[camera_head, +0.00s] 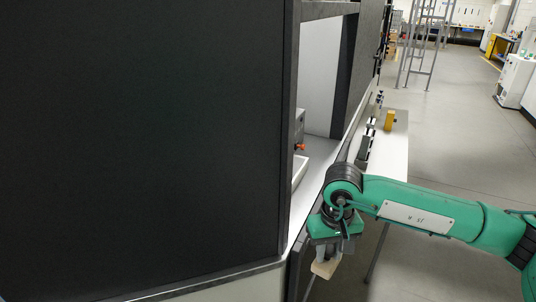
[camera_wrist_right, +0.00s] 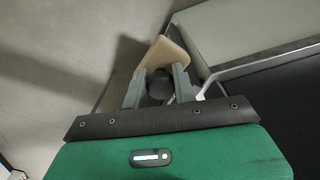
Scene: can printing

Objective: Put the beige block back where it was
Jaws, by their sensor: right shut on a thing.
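The beige block (camera_head: 325,269) is a small pale piece at the lower middle of the head view. My right gripper (camera_head: 326,256) points down beside the dark machine's front edge and is shut on the block. In the right wrist view, the block (camera_wrist_right: 170,58) sticks out beyond the fingertips of my right gripper (camera_wrist_right: 160,73), tilted in the picture. The block hangs outside the machine, with floor showing behind it. A dark round part shows between the fingers in the wrist view. My left gripper is not in view.
The tall dark machine (camera_head: 140,130) fills the left side, with an opening (camera_head: 318,90) in it. A narrow white table (camera_head: 392,150) runs along its far side, with a yellow-orange item (camera_head: 389,120) and several dark items on it. Open grey floor (camera_head: 455,125) lies to the right.

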